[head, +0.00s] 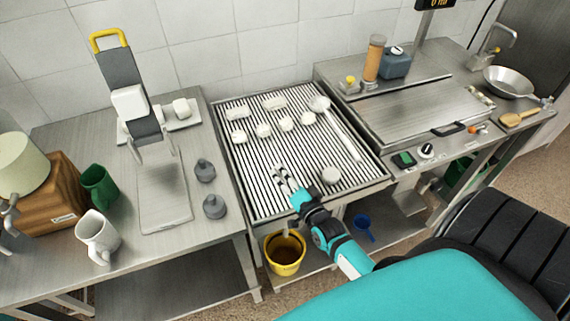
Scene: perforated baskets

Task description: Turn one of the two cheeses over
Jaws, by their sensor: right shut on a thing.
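My right gripper (283,175) reaches in from the lower right over the front middle of the table, left of that white piece. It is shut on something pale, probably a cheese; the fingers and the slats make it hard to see. Several small white pieces lie in rows at the back, among them one at the left (237,112) and a round one (286,123). My left gripper is out of view.
A white skimmer (342,130) lies along the table's right side. The left bench holds a press-like stand (122,75), grey weights (214,206) and mugs (97,238). A yellow bucket (285,262) stands below the table's front edge. The slats between gripper and back rows are clear.

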